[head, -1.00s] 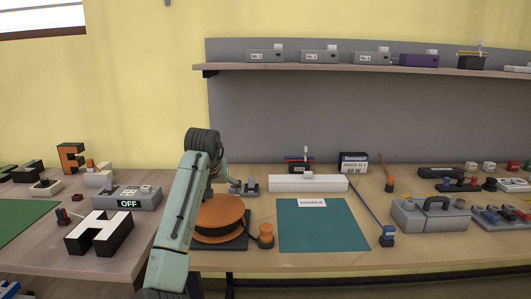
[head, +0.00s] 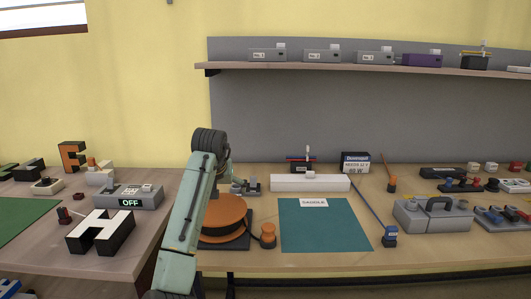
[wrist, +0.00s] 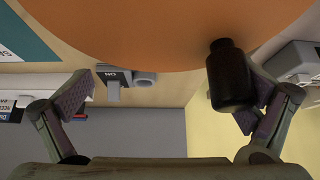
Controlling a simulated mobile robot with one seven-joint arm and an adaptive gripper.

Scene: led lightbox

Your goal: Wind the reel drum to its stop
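The reel drum, a wide orange disc (head: 222,213), sits on a dark base at the front of the bench, partly behind my arm in the head view. Its orange underside or face (wrist: 170,30) fills the top of the wrist view. A black cylindrical crank knob (wrist: 231,76) sticks out from the drum's edge. My gripper (wrist: 170,90) is open, its two fingers spread wide. The knob lies between the fingers, close beside the right one; I cannot tell if they touch. The left finger is well apart from it. In the head view my arm hides the knob and most of the gripper.
A small orange spool (head: 268,234) stands right of the drum. A grey latch-like block (head: 246,186) is just behind it. A teal mat (head: 325,228) and long white box (head: 310,183) lie to the right.

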